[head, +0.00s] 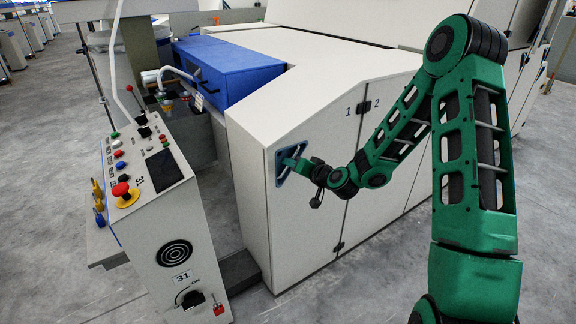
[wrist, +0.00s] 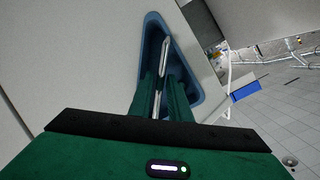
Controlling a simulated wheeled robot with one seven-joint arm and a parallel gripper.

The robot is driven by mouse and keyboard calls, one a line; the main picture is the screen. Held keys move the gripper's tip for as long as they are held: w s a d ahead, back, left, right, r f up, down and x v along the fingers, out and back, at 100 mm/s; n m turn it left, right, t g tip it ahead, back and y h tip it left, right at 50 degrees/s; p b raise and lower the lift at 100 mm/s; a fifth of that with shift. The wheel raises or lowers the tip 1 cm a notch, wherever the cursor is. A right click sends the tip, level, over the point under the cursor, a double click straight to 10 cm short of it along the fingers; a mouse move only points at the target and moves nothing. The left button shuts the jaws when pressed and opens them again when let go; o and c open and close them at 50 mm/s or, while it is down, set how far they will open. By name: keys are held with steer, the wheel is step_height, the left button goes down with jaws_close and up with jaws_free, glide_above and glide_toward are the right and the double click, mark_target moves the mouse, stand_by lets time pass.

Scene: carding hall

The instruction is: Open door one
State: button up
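Door one (head: 318,138) is the pale panel marked "1" on the white machine's near side. It looks closed, about flush with door two. Its blue triangular recess (head: 282,175) is near the panel's left edge. My gripper (head: 292,163) is at this recess. In the wrist view the blue recess (wrist: 154,27) holds a slim metal handle bar (wrist: 165,50). My gripper (wrist: 162,90) has one finger on each side of the bar, close against it, and appears shut on it. The lower part of the bar is partly hidden between the fingers.
Door two (head: 391,134), marked "2", adjoins on the right, with black hinges (head: 365,106) at the seam. A control console (head: 150,200) with buttons and a red emergency stop stands to the left. Grey floor (head: 350,290) is open in front of the doors.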

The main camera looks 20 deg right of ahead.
steer(key=shift+x, duration=0.85)
steer(key=shift+c, duration=0.3)
jaws_close()
steer(key=shift+s, duration=0.15)
